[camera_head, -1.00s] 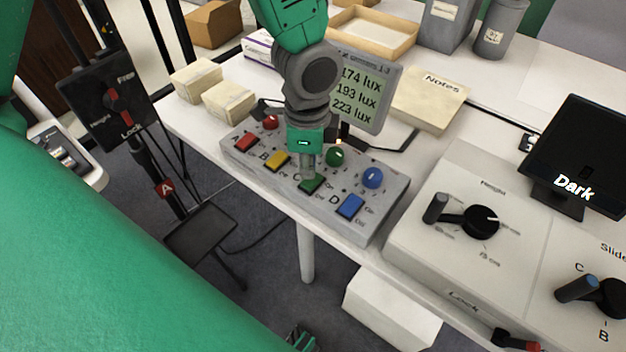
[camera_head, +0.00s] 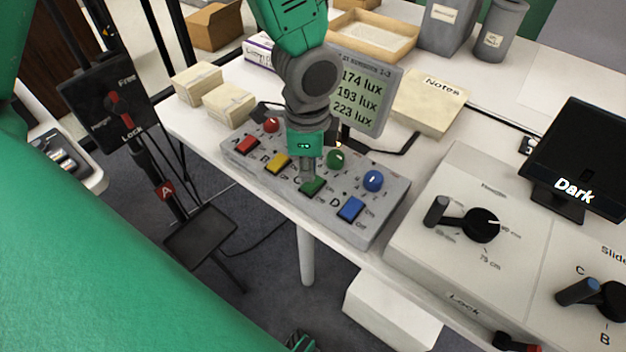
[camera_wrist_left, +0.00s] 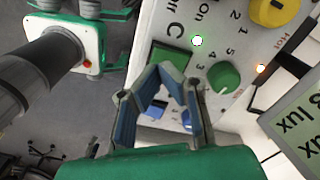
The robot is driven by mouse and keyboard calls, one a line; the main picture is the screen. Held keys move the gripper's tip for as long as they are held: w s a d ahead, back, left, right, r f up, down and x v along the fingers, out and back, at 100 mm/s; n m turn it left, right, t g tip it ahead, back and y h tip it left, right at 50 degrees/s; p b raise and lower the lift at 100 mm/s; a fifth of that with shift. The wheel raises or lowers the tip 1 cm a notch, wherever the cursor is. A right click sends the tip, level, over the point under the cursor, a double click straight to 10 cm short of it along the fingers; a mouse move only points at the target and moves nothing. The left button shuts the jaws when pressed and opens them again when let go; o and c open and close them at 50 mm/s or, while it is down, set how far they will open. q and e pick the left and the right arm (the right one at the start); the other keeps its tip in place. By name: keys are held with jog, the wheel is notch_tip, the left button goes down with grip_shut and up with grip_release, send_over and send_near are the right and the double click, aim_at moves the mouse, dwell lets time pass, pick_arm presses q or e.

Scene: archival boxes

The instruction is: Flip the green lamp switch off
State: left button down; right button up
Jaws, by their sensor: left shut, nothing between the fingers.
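The green switch (camera_head: 314,187) is the rocker beside the letter C on the grey control panel (camera_head: 375,226). My left gripper (camera_head: 308,174) is shut and empty, pointing down at the switch. Its fingers (camera_wrist_left: 160,85) overlap the switch's near edge in the wrist view. I cannot tell whether they touch it. The fingers partly hide the switch in the head view.
Red (camera_head: 246,144), yellow (camera_head: 278,162) and blue (camera_head: 351,209) switches share the panel. A green knob (camera_head: 337,159) and a blue knob (camera_head: 373,180) stand close behind. A lux display (camera_head: 362,97) rises behind my gripper. A dial console (camera_head: 440,262) stands to the right.

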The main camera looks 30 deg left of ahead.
aim_at(309, 186)
pick_arm(q)
jog(key=shift+f+b, duration=0.75)
jog(key=shift+f, duration=0.75)
dwell(0.8)
notch_tip(309, 186, up, 7)
jog(key=p, duration=0.8)
jog(key=shift+r, duration=0.1)
dwell(0.5)
